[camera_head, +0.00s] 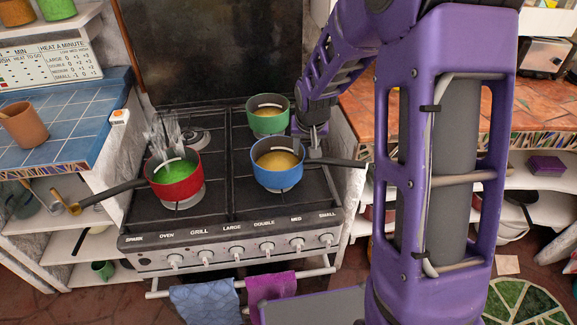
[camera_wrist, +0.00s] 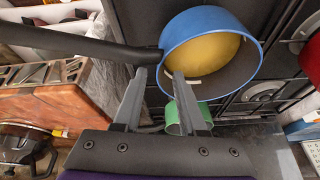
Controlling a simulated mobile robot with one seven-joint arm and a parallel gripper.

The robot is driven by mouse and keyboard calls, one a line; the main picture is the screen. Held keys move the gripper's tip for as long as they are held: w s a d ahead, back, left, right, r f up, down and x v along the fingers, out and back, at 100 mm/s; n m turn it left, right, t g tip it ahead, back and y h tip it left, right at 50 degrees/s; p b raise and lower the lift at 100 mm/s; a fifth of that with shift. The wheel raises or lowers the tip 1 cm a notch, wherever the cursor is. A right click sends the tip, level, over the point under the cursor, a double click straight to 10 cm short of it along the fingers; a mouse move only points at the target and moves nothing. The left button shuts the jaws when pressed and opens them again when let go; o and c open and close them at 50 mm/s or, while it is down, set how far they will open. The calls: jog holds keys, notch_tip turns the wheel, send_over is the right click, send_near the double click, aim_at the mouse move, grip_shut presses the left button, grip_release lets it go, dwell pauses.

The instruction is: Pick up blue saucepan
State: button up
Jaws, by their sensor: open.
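The blue saucepan (camera_head: 278,177) stands on the front right of the stove, with yellow-orange contents and a dark handle pointing right. In the wrist view the saucepan (camera_wrist: 168,38) is at the top centre, and its black handle (camera_wrist: 75,45) runs to the left. My gripper (camera_head: 312,147) is at the pan's right side, by the handle's root. In the wrist view my gripper (camera_wrist: 157,73) is open, its two fingertips close to where the handle meets the pan. I cannot tell whether they touch it. Nothing is held.
A red saucepan (camera_head: 174,186) with green contents steams on the front left, its handle pointing left. A green saucepan (camera_head: 268,122) stands behind the blue one. The blue-tiled counter (camera_head: 60,115) is left of the stove (camera_head: 225,235); an orange-tiled counter (camera_head: 365,112) is right.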

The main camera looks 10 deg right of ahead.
aim_at(303, 158)
jog(key=shift+x, duration=3.75)
grip_shut()
jog(key=shift+d, duration=0.1)
jog(key=shift+w+r, duration=0.15)
